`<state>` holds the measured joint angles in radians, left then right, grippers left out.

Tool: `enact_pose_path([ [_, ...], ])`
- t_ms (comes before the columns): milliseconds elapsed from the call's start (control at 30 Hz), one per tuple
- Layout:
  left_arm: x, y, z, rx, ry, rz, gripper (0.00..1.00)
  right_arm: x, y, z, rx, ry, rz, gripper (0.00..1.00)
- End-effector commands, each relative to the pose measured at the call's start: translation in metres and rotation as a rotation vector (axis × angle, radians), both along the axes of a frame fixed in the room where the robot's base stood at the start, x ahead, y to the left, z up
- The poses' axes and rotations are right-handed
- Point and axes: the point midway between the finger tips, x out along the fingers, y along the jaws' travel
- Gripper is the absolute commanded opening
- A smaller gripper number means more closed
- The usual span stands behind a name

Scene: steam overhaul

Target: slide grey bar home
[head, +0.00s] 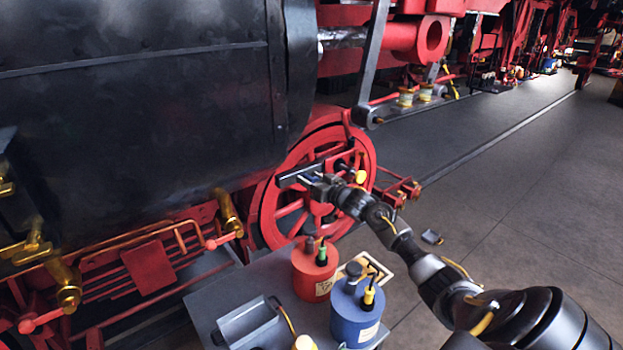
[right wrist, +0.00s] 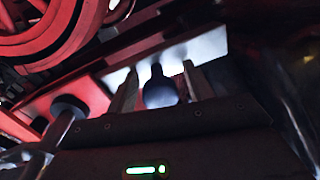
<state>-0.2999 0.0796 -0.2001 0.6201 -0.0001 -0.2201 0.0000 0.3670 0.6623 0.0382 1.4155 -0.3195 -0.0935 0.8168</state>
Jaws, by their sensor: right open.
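The grey bar (head: 299,173) sits in front of the red spoked wheel, near the lower edge of the black cylinder casing. In the right wrist view the bar (right wrist: 208,46) runs slantwise across the picture, with a dark round-ended knob (right wrist: 160,88) in front of it. My right gripper (head: 312,181) is at the bar. Its two fingers (right wrist: 158,88) stand apart on either side of the knob, and the jaws are open. I cannot tell whether either finger touches the knob. My left gripper is not in view.
A grey cart top (head: 205,297) in front carries a red can (head: 314,270), a blue can (head: 357,310) and a grey tray (head: 247,322). The red wheel (head: 283,222) and black casing (head: 150,110) stand close to the gripper. The floor at right is mostly clear.

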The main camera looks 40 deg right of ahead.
Motion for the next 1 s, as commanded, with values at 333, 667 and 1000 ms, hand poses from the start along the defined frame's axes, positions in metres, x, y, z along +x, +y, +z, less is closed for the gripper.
enact_pose_path([
  [333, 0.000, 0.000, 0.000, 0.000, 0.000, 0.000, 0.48, 0.000, 0.000, 0.000, 0.000, -0.001, 0.000, 0.28],
  [667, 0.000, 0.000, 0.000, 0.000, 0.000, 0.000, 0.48, -0.001, 0.000, 0.000, 0.000, -0.001, 0.000, 0.00],
  [1000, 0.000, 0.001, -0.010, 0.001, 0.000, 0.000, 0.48, -0.001, -0.036, 0.000, -0.001, -0.002, -0.003, 0.00],
])
